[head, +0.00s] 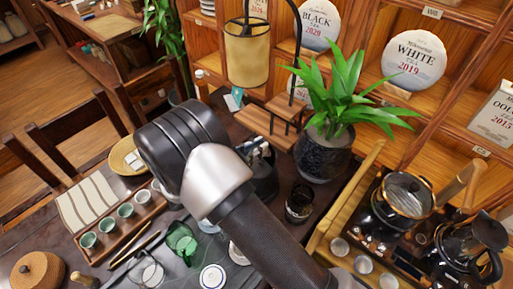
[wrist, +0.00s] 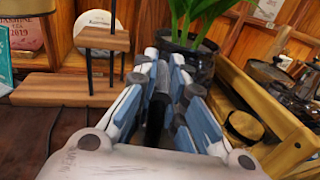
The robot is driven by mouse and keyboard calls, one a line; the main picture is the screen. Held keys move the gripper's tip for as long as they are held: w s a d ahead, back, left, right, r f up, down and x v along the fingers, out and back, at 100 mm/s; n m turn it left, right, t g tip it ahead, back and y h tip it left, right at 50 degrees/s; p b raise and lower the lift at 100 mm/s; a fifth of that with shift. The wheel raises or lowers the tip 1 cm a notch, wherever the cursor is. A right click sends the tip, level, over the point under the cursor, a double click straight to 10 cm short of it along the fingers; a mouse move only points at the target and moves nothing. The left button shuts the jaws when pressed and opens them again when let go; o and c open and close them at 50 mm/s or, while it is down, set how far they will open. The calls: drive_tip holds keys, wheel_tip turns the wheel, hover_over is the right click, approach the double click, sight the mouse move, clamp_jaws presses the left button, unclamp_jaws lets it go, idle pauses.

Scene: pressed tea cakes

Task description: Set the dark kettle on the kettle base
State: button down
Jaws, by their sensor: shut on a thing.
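My gripper (wrist: 160,92) is shut on a narrow dark upright piece (wrist: 156,120), seen between its blue-grey fingers in the wrist view. In the head view a dark rounded body, which looks like the dark kettle (head: 264,184), hangs or stands just below the fingers (head: 258,150). My wrist and arm hide much of it, and I cannot tell whether it touches the table. I cannot single out the kettle base for certain. Dark stands lie on the wooden tray at the right, under a glass pot (head: 404,196) and a black-handled dark pot (head: 470,252).
A potted plant (head: 324,152) stands close behind my gripper. A small dark glass jar (head: 300,203) is to its right. A wooden step stand (wrist: 62,90) is at the left in the wrist view. The raised tray edge (head: 357,182) borders the right side. Cups and a glass lie in front.

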drive_tip(key=shift+f+b, duration=0.3)
drive_tip(key=shift+f, duration=0.1)
drive_tip(key=c, duration=1.9)
unclamp_jaws()
drive_tip(key=shift+f, duration=0.15)
drive_tip(key=shift+v, duration=5.5)
drive_tip(key=shift+d, duration=0.1)
